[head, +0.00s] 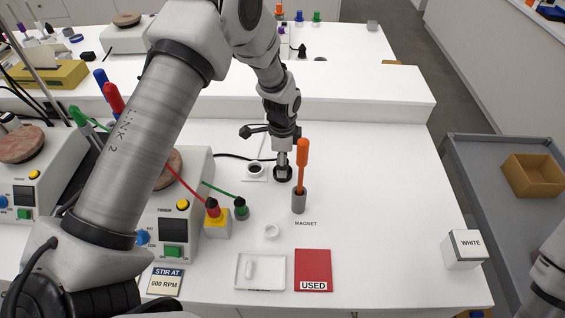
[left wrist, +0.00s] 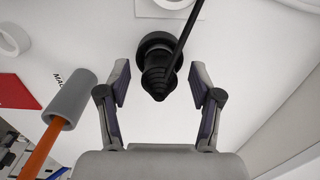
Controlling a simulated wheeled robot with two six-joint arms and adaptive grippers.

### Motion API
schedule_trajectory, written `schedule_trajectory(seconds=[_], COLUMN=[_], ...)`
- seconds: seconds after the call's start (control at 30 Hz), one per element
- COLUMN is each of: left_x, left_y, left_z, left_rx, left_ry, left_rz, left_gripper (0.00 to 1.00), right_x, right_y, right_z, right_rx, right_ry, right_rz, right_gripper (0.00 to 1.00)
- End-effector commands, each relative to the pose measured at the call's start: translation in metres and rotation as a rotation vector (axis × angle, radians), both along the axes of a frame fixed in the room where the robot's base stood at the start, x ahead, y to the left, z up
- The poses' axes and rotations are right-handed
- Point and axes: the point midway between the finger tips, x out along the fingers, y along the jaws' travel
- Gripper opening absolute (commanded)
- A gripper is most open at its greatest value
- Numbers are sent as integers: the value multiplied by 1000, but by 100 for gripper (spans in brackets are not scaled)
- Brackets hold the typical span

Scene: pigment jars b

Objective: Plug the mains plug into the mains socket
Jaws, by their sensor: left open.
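The black mains plug (left wrist: 157,84) stands upright with its ridged end toward the left wrist camera, in a round black base on the white bench. Its cord runs off the top of that view. In the head view the plug (head: 283,174) is partly hidden under my left gripper (head: 283,150). In the left wrist view my left gripper (left wrist: 160,76) is open, one finger on each side of the plug, with gaps. A white plate with a dark round opening, apparently the mains socket (head: 255,170), lies just left of the plug. My right gripper is out of view.
An orange-handled rod (head: 302,160) stands in a grey holder (head: 299,203) close to the plug. Left are a yellow block (head: 217,226) and hotplates (head: 195,205). A white ring (head: 272,231), tray (head: 240,284) and red card (head: 313,268) lie in front.

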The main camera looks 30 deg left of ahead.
Motion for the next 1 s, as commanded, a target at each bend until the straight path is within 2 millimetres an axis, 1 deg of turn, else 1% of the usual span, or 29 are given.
schedule_trajectory(seconds=[0.1,0.13,0.17,0.2,0.27,0.3,0.57,0.67,0.77,1.0], left_x=[0,0,0,0,0,0,0,1,2,1], left_y=[0,0,0,0,0,0,0,0,0,0], left_z=[0,0,0,0,0,0,0,3,16,73], left_rx=[0,0,0,0,0,0,0,0,0,-1], left_ry=[-1,-1,-1,-1,-1,-1,-1,-2,-4,-6], left_rz=[0,0,0,0,0,0,0,0,0,0], left_gripper=[65,61,51,36,15,1,0,0,0,0], right_x=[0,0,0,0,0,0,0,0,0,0], right_y=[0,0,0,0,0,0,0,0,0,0], right_z=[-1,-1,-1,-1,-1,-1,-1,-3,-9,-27], right_rx=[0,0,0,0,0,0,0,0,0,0], right_ry=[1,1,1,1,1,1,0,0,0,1], right_rz=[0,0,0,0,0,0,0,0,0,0], right_gripper=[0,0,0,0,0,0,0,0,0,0])
